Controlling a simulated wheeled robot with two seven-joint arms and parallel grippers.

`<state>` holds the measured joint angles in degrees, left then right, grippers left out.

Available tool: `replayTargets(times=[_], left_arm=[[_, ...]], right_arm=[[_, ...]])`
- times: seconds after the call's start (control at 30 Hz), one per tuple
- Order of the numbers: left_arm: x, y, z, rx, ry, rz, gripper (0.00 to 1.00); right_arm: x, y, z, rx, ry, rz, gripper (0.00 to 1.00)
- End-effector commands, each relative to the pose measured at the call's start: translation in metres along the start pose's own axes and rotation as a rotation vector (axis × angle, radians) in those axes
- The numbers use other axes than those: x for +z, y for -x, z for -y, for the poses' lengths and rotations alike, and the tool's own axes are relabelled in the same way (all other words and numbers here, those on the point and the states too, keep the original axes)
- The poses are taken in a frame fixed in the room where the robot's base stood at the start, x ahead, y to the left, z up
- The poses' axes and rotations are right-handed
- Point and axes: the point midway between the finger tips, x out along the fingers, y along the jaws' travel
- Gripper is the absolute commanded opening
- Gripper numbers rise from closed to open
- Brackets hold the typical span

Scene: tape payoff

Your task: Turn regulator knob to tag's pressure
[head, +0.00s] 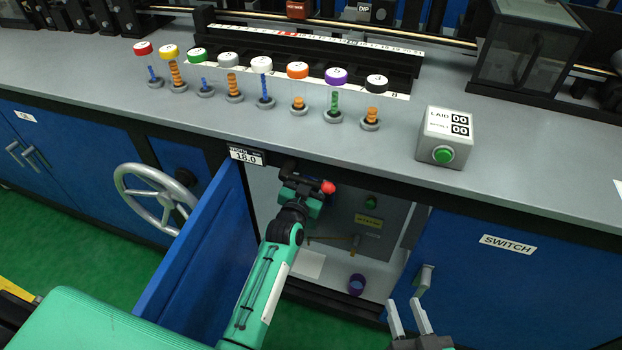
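A white tag (246,156) reading 18.0 sits on the counter's front edge above an open cabinet. A small red knob-like part (327,187) shows inside the cabinet near the top; I cannot tell for sure that it is the regulator knob, and no pressure reading on it can be made out. My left gripper (300,185) is inside the cabinet opening, dark and small, close to the left of the red part. Its fingers cannot be made out, nor whether they touch it. My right gripper (406,304) is open and empty, low in front of the cabinet's right side.
An open blue door (205,262) stands out left of my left arm. Inside are a green button (370,202), a yellow label (368,221) and a purple cup (356,284). A closed blue door (500,285) marked SWITCH is at right. A handwheel (155,195) stands at left.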

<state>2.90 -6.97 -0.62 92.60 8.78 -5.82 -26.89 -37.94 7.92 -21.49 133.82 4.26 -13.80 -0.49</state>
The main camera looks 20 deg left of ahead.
Motion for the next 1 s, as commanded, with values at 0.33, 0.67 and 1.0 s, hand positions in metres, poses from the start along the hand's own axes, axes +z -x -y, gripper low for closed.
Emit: replayTargets(times=[0.33, 0.67, 1.0], left_arm=[[0.000, 0.000, 0.000, 0.000, 0.000, 0.000, 0.22], [-0.003, 0.000, 0.001, 0.000, -0.041, 0.000, 0.16], [-0.003, 0.000, 0.000, 0.001, -0.173, 0.000, 0.17]], right_arm=[[0.000, 0.000, 0.000, 0.000, 0.000, 0.000, 0.36], [0.009, 0.004, -0.003, 0.010, 0.003, 0.101, 0.36], [0.029, 0.021, -0.019, 0.055, 0.018, 0.371, 0.36]])
